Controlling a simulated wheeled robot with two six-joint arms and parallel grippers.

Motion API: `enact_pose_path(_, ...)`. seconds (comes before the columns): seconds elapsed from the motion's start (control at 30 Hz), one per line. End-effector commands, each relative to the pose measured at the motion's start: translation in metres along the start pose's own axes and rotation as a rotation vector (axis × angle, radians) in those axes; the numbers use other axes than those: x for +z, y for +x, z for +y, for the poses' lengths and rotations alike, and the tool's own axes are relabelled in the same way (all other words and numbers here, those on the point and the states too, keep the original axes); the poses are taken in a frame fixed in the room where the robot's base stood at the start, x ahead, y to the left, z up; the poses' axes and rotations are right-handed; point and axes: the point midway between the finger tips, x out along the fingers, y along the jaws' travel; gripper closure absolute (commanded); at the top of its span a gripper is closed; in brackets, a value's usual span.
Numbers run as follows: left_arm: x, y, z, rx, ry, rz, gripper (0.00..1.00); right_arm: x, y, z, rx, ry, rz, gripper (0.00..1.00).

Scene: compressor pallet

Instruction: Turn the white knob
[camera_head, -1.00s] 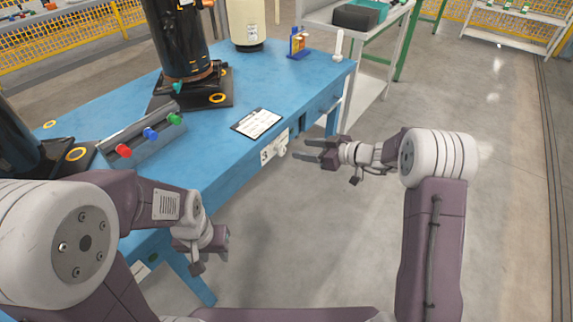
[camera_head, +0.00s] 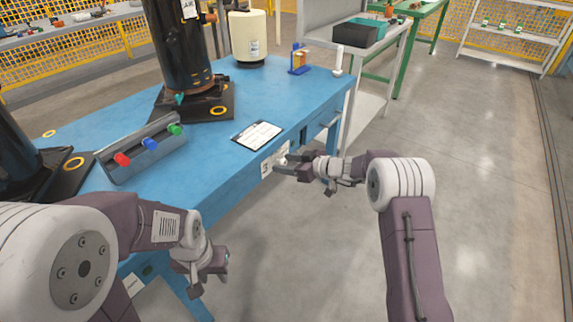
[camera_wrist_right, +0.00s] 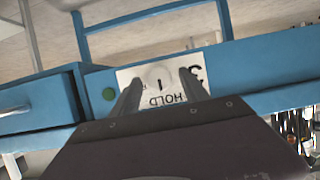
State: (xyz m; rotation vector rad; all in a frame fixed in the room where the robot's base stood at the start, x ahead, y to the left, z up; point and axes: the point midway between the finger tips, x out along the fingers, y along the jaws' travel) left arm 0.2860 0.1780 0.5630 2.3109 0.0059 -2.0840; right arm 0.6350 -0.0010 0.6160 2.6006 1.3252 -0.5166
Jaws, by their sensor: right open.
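The white knob (camera_head: 283,160) is on a white label plate (camera_head: 268,166) on the front side of the blue table. In the right wrist view the knob (camera_wrist_right: 157,74) shows between and just beyond the fingertips, and the plate (camera_wrist_right: 185,92) reads HOLD, upside down. My right gripper (camera_head: 284,168) is open, with its fingers pointing at the knob and a finger on each side of it in the wrist view (camera_wrist_right: 160,84). I cannot tell whether they touch it. My left gripper (camera_head: 222,262) hangs beside the table's near edge, its fingers too unclear to judge.
The blue table (camera_head: 215,150) carries a black compressor (camera_head: 180,50), a control bar with red, blue and green buttons (camera_head: 150,143), a clipboard (camera_head: 257,135) and a cream tank (camera_head: 248,38). Open floor (camera_head: 480,200) lies right.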

Motion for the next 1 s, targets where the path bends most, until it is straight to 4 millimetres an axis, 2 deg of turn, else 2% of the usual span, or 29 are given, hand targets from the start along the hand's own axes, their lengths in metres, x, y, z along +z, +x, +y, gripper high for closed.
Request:
enact_pose_path(0.07, 0.0, 0.0, 0.0, 0.0, 0.0, 0.0, 0.64, 0.0, 0.0, 0.0, 0.0, 0.0, 0.0, 0.47)
enact_pose_path(0.1, 0.0, 0.0, 0.0, 0.0, 0.0, 0.0, 0.64, 0.0, 0.0, 0.0, 0.0, 0.0, 0.0, 0.53)
enact_pose_path(0.27, 0.0, 0.0, 0.0, 0.0, 0.0, 0.0, 0.64, 0.0, -0.001, 0.0, 0.0, 0.0, 0.0, 0.97)
enact_pose_path(0.3, 0.0, 0.0, 0.0, 0.0, 0.0, 0.0, 0.64, 0.0, -0.001, 0.0, 0.0, 0.0, 0.0, 1.0)
enact_pose_path(0.67, 0.0, 0.004, 0.0, 0.0, 0.0, 0.0, 0.64, 0.002, 0.0, 0.001, -0.025, 0.062, -0.001, 1.0)
enact_pose_path(1.0, 0.002, 0.016, 0.0, 0.0, 0.0, 0.0, 0.64, 0.004, 0.0, 0.004, -0.13, 0.313, -0.001, 1.0)
